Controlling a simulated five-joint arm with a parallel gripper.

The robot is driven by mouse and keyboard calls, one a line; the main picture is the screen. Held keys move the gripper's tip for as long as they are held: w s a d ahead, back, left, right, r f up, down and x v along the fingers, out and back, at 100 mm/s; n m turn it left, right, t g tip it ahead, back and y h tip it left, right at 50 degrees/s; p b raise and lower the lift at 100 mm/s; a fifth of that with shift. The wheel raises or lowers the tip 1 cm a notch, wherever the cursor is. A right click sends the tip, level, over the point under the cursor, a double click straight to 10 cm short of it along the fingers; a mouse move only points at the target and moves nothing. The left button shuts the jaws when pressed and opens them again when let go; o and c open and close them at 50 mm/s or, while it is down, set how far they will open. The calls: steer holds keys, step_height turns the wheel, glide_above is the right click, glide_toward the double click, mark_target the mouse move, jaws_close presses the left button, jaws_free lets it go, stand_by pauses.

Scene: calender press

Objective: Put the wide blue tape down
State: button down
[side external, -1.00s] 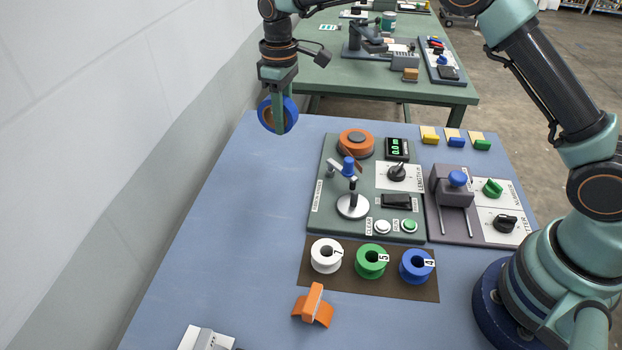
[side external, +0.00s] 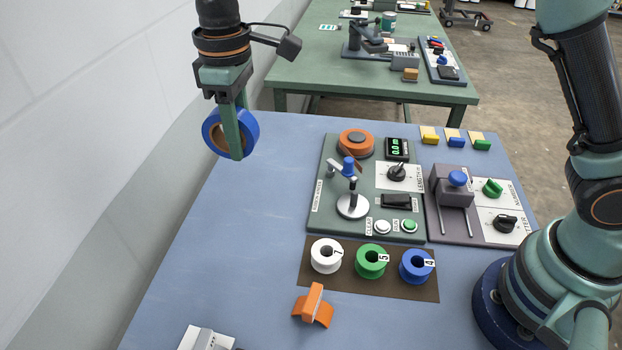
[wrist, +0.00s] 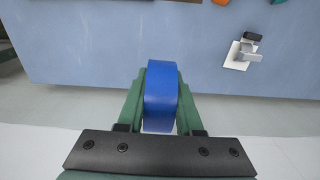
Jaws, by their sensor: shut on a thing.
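The wide blue tape (side external: 213,132) is a blue roll with a brown core. My gripper (side external: 236,140) is shut on it and holds it upright in the air, over the left side of the blue table by the wall in the side view. In the wrist view the tape (wrist: 161,97) sits edge-on between the two green fingers of my gripper (wrist: 161,108). The blue table (side external: 215,240) shows below it with no contact visible.
White, green and blue spools stand on a brown mat (side external: 318,277). An orange holder (side external: 314,308) and a white device (side external: 205,340) are nearer the front. A control panel (side external: 325,215) fills the middle. The table's left part is clear; the wall (side external: 90,150) runs beside it.

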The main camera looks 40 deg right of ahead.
mark_target(256, 243)
steer(key=f, duration=0.6)
steer(key=s+a+f, duration=0.1)
steer(key=f, duration=1.3)
steer(key=shift+s+a, duration=0.15)
steer(key=shift+s, duration=0.15)
steer(key=shift+f, duration=0.1)
steer(key=c, duration=0.6)
jaws_free()
